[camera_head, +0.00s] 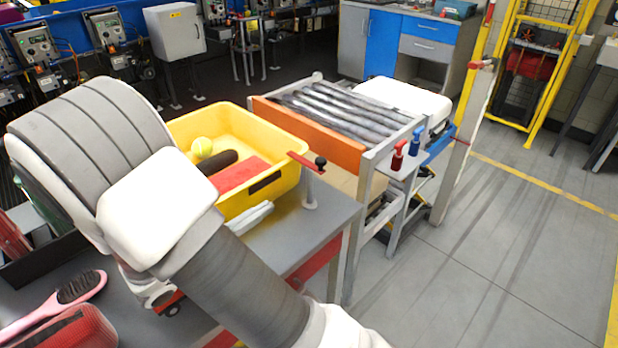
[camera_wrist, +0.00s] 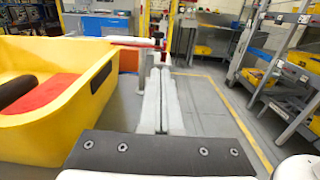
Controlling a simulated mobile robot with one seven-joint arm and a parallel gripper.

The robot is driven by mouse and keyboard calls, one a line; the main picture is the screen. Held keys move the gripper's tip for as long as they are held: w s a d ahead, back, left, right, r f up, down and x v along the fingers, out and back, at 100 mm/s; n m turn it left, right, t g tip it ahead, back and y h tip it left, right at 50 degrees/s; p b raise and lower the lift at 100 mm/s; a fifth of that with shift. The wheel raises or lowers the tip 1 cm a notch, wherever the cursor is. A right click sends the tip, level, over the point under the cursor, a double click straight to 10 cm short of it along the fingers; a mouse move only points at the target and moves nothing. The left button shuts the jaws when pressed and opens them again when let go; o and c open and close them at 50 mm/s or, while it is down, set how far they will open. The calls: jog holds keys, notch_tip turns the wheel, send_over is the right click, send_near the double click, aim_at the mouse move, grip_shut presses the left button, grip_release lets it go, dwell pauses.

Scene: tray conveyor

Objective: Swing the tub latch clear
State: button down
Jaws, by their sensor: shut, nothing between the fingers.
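The yellow tub (camera_head: 281,189) stands on the grey table and also fills the left of the wrist view (camera_wrist: 62,117). The tub latch (camera_head: 303,161) is a red bar with a black knob on a pale post at the tub's right corner. Its bar reaches toward the tub rim. In the wrist view the latch (camera_wrist: 134,42) lies ahead, with its knob just above my fingertips in the picture. My gripper (camera_head: 268,206) is shut and empty, beside the tub's near wall. Its fingers (camera_wrist: 160,73) point toward the latch post; I cannot tell whether they touch it.
The tub holds a yellow ball (camera_head: 201,147), a dark roll (camera_head: 217,162) and a red block (camera_head: 241,174). A roller conveyor (camera_head: 345,112) with an orange side board (camera_head: 318,132) stands beyond. A pink brush (camera_head: 60,300) lies at lower left. Floor at right is clear.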

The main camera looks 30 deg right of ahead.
aim_at(322, 171)
jog(key=b+x, duration=0.1)
jog(key=x, duration=1.3)
